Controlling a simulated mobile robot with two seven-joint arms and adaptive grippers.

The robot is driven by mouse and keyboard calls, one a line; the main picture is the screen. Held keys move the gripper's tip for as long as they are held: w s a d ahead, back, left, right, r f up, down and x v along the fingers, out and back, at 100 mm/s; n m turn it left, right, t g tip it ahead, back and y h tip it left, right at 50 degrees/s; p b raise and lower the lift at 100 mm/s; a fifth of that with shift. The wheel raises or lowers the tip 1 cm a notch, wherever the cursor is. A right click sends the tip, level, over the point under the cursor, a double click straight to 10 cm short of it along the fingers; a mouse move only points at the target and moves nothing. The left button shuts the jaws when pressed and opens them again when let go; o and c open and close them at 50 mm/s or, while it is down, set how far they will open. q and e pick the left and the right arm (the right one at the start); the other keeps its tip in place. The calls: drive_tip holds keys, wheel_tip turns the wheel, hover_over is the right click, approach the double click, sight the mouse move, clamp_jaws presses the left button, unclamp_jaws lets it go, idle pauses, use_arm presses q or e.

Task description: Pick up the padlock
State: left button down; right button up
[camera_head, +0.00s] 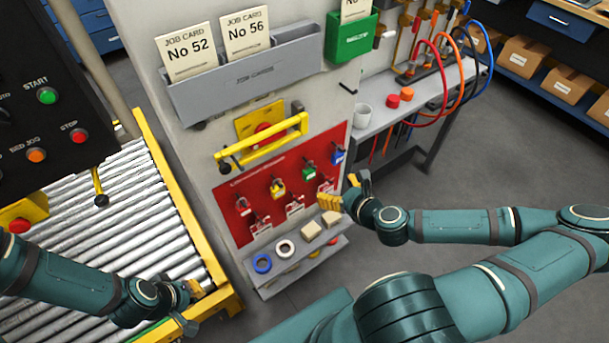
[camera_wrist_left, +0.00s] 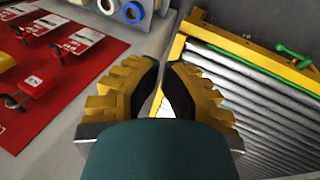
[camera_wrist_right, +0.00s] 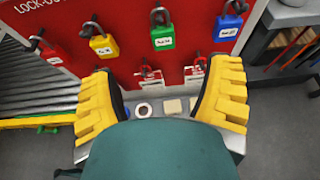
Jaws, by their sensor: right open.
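Several padlocks hang on a red lockout board (camera_head: 228,200). In the head view the upper row has a red padlock (camera_head: 243,208), a yellow padlock (camera_head: 278,190), a green padlock (camera_head: 309,173) and a blue padlock (camera_head: 339,157). They also show in the right wrist view, with the green padlock (camera_wrist_right: 163,38) near the middle. Red hasps with white tags (camera_wrist_right: 152,76) hang below. My right gripper (camera_head: 349,192) is open and empty, in front of the board's lower right side. My left gripper (camera_head: 193,306) is over the conveyor's near end, its fingers close together with a narrow empty gap.
A grey shelf (camera_head: 290,280) below the board holds tape rolls (camera_head: 262,263) and small tan blocks (camera_head: 311,231). A yellow handle (camera_head: 262,143) juts out above the board. A roller conveyor (camera_head: 90,240) lies left; a side bench (camera_head: 400,115) with hoses stands right.

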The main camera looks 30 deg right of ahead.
sight(311, 172)
drive_tip(key=b+x, duration=0.7)
drive_tip(key=b, duration=0.1)
drive_tip(key=shift+w+f, duration=0.35)
drive_tip(key=shift+w, duration=0.35)
drive_tip(key=shift+b+x, duration=1.05)
drive_tip(key=shift+x, duration=1.55)
drive_tip(key=shift+d+f, duration=0.1)
drive_tip(key=shift+c, duration=0.3)
drive_tip(key=c, duration=1.3)
